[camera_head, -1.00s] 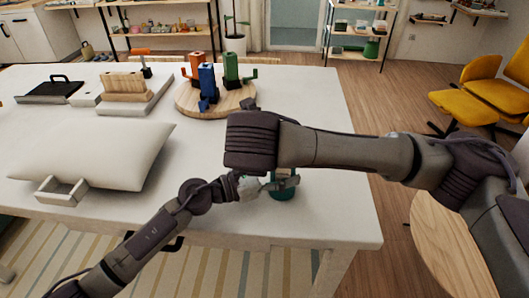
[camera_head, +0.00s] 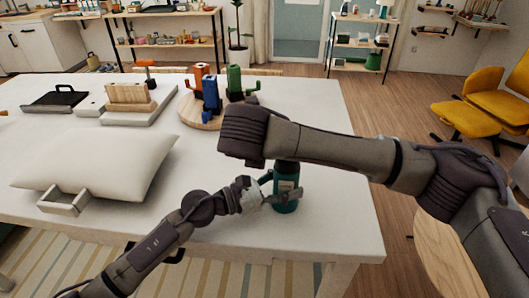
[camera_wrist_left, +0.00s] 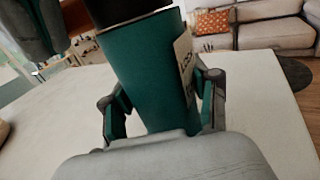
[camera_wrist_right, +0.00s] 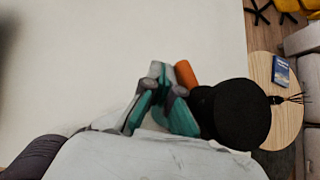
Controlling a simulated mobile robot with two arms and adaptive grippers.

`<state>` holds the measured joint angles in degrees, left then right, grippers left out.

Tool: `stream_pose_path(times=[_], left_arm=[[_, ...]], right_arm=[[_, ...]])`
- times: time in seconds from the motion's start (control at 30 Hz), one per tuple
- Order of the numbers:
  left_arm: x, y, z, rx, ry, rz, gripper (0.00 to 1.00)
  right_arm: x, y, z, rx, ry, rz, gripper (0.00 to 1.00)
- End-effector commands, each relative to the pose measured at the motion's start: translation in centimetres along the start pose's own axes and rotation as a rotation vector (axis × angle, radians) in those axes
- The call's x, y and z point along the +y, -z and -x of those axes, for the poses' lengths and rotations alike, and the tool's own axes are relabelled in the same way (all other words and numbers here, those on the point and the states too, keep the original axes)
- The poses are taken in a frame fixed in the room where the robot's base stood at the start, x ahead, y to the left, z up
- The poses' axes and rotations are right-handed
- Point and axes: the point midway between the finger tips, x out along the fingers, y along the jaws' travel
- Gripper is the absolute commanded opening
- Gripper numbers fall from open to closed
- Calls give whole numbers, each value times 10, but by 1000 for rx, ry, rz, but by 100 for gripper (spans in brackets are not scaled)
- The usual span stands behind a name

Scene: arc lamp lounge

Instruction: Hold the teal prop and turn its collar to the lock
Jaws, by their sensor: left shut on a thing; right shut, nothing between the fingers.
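The teal prop (camera_head: 286,198) stands upright near the front right of the white table, with a pale label on its side. My left gripper (camera_head: 268,196) is shut around its body; the left wrist view shows the teal cylinder (camera_wrist_left: 150,75) between the fingers, under a dark band. In the right wrist view, the prop's black round top (camera_wrist_right: 238,115) shows with an orange piece (camera_wrist_right: 186,75) beside it. My right gripper (camera_wrist_right: 165,90) is shut and empty, left of the black top and close to the orange piece; contact is unclear. My right wrist hides this gripper in the head view.
A white cushion (camera_head: 95,165) lies left on the table (camera_head: 230,245). Behind are a round wooden board (camera_head: 190,118) with orange, blue and green props, and a pale block with a wooden piece. My right arm crosses above the teal prop.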

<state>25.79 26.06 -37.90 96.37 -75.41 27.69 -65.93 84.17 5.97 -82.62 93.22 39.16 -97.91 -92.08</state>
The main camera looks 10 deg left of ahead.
Motion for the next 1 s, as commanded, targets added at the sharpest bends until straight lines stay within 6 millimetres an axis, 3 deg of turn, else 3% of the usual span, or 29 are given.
stream_pose_path(times=[0.6,1.0], left_arm=[[1,-1,0,-2,-3,0,0],[2,-1,1,-2,-4,0,0]], right_arm=[[-17,-18,-17,0,418,-416,0],[-29,-22,-22,-1,603,-597,0]])
